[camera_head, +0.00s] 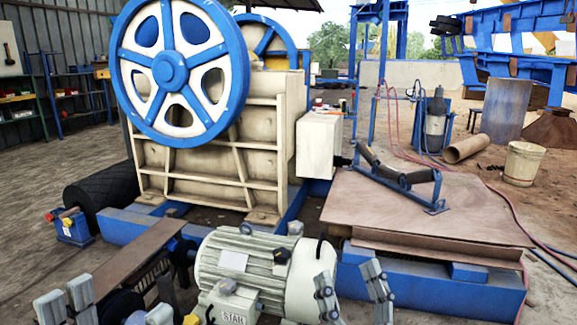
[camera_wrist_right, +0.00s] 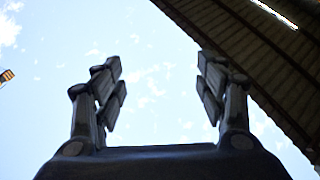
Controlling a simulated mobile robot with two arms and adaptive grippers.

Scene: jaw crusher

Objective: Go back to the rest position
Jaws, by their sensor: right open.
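My right gripper (camera_head: 349,280) is at the bottom of the head view, right of the grey-green motor. It points up, its two fingers apart with nothing between them. In the right wrist view, the same gripper (camera_wrist_right: 158,75) has its fingers spread against the sky and is empty. My left gripper (camera_head: 115,302) is at the lower left of the head view, partly cut off by the bottom edge. Its fingers look apart, with no held object visible.
The motor (camera_head: 250,265) stands close in front, between the grippers. Behind it is the cream jaw crusher (camera_head: 215,160) with a blue-rimmed flywheel (camera_head: 170,65). A rusty plate (camera_head: 420,210) on a blue frame lies at right. Open ground shows at far left.

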